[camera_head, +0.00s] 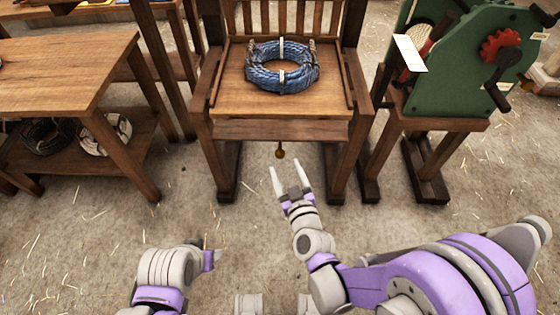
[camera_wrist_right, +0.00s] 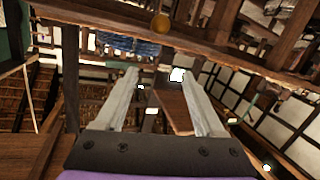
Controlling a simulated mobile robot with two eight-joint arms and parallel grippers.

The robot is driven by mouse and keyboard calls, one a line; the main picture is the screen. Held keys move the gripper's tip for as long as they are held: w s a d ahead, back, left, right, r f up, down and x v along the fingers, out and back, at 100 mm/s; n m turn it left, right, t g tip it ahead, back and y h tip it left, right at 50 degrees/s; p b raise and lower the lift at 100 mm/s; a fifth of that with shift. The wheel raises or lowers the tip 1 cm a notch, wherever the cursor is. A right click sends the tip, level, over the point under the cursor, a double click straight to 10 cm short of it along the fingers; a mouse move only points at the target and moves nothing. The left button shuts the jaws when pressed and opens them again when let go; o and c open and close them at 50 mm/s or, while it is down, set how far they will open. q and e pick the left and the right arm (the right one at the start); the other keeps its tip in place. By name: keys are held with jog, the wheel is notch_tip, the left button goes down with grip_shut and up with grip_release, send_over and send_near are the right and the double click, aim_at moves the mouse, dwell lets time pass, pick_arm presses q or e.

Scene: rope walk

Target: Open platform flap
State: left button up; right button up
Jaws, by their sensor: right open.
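The wooden platform (camera_head: 225,98) stands upright ahead of me, with a slatted back and a coil of blue rope (camera_head: 265,76) lying on its seat. A front board (camera_head: 280,130) runs along the seat's front edge; I cannot tell which board is the flap. A small brass knob (camera_head: 280,153) hangs below that board. In the right wrist view, the knob (camera_wrist_right: 160,22) is beyond the fingertips. My right gripper (camera_head: 288,165) is open and empty, just below and in front of the knob, apart from it. My left arm (camera_head: 165,270) is low at the left; its jaws cannot be made out.
A wooden table (camera_head: 60,70) with coils on its lower shelf (camera_head: 135,150) stands at the left. A green machine (camera_head: 450,65) with a red gear stands on a wooden stand at the right. The straw-strewn floor in front of the platform is clear.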

jog(key=t+h+b, duration=0.2)
jog(key=b, duration=0.1)
send_near(280, 153)
jog(key=f, duration=0.2)
jog(key=shift+m, duration=0.4)
jog(key=w, duration=0.3)
jog(key=w+a, duration=0.1)
jog(key=w, duration=0.7)
jog(key=shift+a+r, duration=0.2)
jog(key=shift+r, duration=0.05)
pick_arm(q)
jog(key=f, duration=0.4)
jog(key=shift+w+f, duration=0.25)
jog(key=shift+f, duration=0.15)
pick_arm(e)
grip_shut()
